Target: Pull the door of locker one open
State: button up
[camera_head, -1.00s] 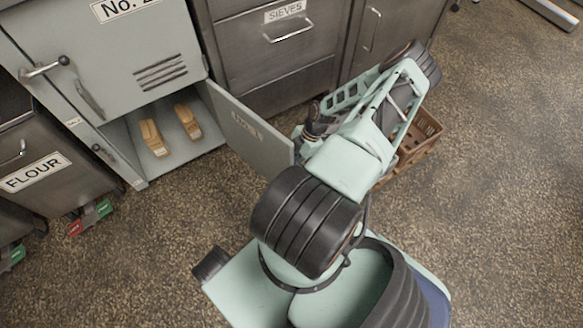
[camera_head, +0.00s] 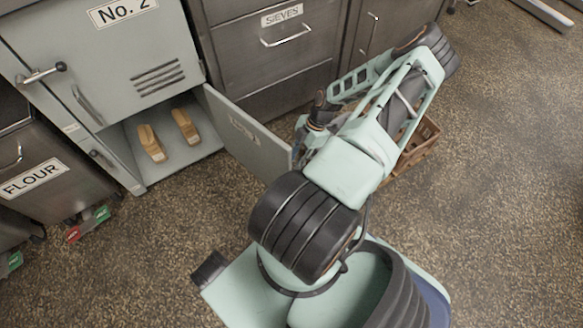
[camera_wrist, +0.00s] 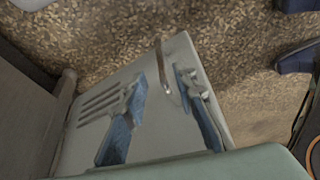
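The grey door of locker one (camera_head: 262,150) stands wide open, swung out from the low locker compartment (camera_head: 190,152) under the No. 2 door. In the wrist view the door (camera_wrist: 75,150) shows slots and a curved metal handle (camera_wrist: 159,62). My gripper (camera_wrist: 160,78) has its two blue-padded fingers apart in front of this face. The handle lies between the fingers in the picture, nearer the right one. I cannot tell whether either finger touches it. In the head view my arm hides the gripper and the door's outer edge.
Two wooden-looking pieces (camera_head: 151,143) lie inside the compartment. The closed No. 2 door (camera_head: 125,60) is above, with a lever handle (camera_head: 42,74). A flour bin (camera_head: 60,185) stands left, and sieves drawers (camera_head: 270,60) behind. A brown crate (camera_head: 420,145) is beyond my arm. Floor at right is clear.

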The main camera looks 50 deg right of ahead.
jog(key=v, duration=0.5)
jog(key=shift+d+r, duration=0.15)
jog(key=shift+r, duration=0.2)
